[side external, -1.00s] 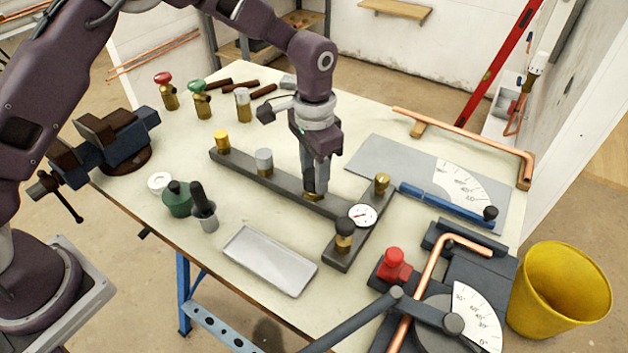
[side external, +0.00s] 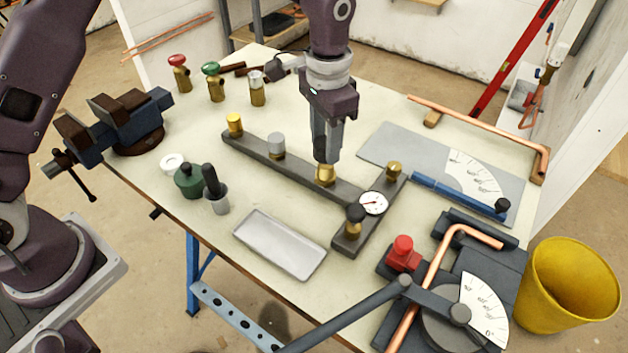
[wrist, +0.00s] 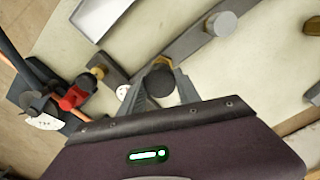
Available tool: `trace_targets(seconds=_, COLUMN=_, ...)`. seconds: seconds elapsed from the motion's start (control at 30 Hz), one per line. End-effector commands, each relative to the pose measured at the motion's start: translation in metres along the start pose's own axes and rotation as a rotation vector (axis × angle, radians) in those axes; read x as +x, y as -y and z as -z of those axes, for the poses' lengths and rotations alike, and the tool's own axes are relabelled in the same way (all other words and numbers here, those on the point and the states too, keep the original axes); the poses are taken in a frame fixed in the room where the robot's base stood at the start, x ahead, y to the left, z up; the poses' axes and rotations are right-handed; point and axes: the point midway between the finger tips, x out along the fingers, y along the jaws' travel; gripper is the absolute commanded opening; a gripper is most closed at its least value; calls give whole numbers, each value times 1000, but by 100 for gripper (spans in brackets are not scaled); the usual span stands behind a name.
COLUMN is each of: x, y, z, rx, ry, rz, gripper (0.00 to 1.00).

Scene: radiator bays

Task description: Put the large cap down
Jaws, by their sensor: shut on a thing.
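My gripper (side external: 326,156) is shut on a dark round cap (wrist: 161,84), which shows between the fingertips in the wrist view. The gripper points down just above a brass fitting (side external: 325,176) on the dark manifold bar (side external: 300,172). The brass also shows right behind the cap in the wrist view (wrist: 161,62); I cannot tell whether cap and fitting are fully apart. An empty grey tray (side external: 280,245) lies on the bench in front of the bar.
A green container (side external: 188,181) and a brush pot (side external: 216,200) stand left of the tray. The pipe bender (side external: 440,310) is at front right.

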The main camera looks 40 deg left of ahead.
Motion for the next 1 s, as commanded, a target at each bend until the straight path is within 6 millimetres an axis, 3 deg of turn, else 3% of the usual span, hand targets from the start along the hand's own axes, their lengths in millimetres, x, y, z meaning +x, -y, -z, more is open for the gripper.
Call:
trace_targets(seconds=0.17, x=-5, y=-33, z=-45, rx=-127, ry=1, rz=0, gripper=0)
trace_targets(seconds=0.3, x=-6, y=-58, z=-94, rx=-264, ry=-1, rz=0, gripper=0)
trace_targets(seconds=0.43, x=-6, y=-71, z=-128, rx=-355, ry=-2, rz=0, gripper=0)
trace_targets(seconds=0.57, x=14, y=-74, z=-140, rx=-387, ry=5, rz=1, gripper=0)
trace_targets(seconds=0.7, x=47, y=-74, z=-139, rx=-386, ry=4, rz=1, gripper=0)
trace_targets(seconds=1.0, x=95, y=-74, z=-138, rx=-386, ry=1, rz=0, gripper=0)
